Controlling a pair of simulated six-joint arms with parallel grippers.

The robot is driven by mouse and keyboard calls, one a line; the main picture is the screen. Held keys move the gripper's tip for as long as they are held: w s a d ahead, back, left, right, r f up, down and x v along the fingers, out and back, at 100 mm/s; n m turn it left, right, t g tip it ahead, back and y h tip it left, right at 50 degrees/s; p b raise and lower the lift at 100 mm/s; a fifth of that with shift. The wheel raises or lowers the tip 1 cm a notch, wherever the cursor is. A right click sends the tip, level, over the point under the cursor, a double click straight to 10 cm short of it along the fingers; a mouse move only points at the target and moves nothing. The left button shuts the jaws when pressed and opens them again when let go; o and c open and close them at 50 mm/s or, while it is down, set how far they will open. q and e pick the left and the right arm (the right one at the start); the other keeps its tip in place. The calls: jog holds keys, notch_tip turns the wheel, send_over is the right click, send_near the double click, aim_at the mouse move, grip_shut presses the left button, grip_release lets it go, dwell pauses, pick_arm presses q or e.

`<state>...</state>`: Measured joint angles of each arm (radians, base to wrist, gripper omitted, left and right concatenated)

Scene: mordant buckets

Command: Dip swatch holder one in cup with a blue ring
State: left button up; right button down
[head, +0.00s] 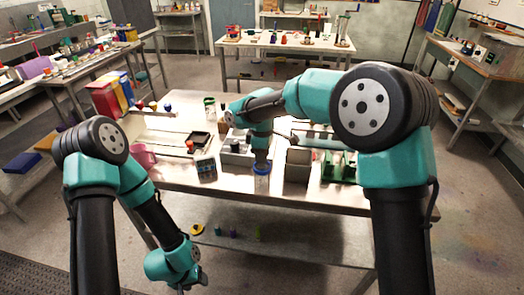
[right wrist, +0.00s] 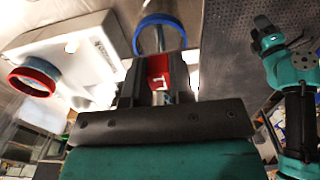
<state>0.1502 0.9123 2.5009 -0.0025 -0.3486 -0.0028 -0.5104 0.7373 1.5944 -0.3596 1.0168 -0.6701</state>
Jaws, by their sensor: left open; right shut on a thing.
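Swatch holder one is a red piece marked with a white 1 (right wrist: 159,76), shut between the fingers of my right gripper (right wrist: 160,88). A thin grey rod reaches from it into the outline of the blue ring (right wrist: 158,19). The cup with the blue ring (head: 262,170) stands at the table's front edge, with my right gripper (head: 261,158) directly above it. The holder is hidden in the head view; how deep it reaches into the cup cannot be told. My left gripper (head: 182,287) hangs open, low in front of the table, away from the cup.
A cup with a red ring (right wrist: 34,78) is beside a white block in the right wrist view. On the table are a grey box (head: 298,166), a green rack (head: 338,168), a dark device (head: 206,169) and a pink mug (head: 144,155).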

jog(key=shift+f, duration=0.85)
dwell(7.2)
